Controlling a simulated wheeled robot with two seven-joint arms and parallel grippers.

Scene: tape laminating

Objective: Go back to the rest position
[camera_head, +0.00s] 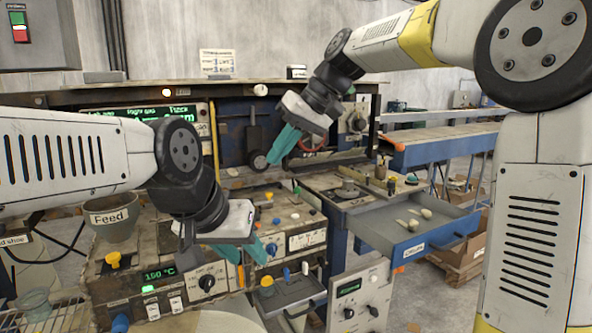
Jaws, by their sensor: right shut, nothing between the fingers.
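My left gripper (243,254) is over the front of the machine panel, pointing down. Its two teal fingers show apart, with panel parts visible between and below them. My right gripper (279,152) is higher and farther back, in front of the dark back wall of the machine. Its teal fingers are together, pointing down and to the left, with nothing seen in them. Both grippers are in the air, apart from each other.
A grey "Feed" pot (112,217) stands left, near my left arm. An open blue drawer (372,231) holds several small pale pieces. A blue conveyor (440,146) runs behind right. A wire rack (45,309) is front left.

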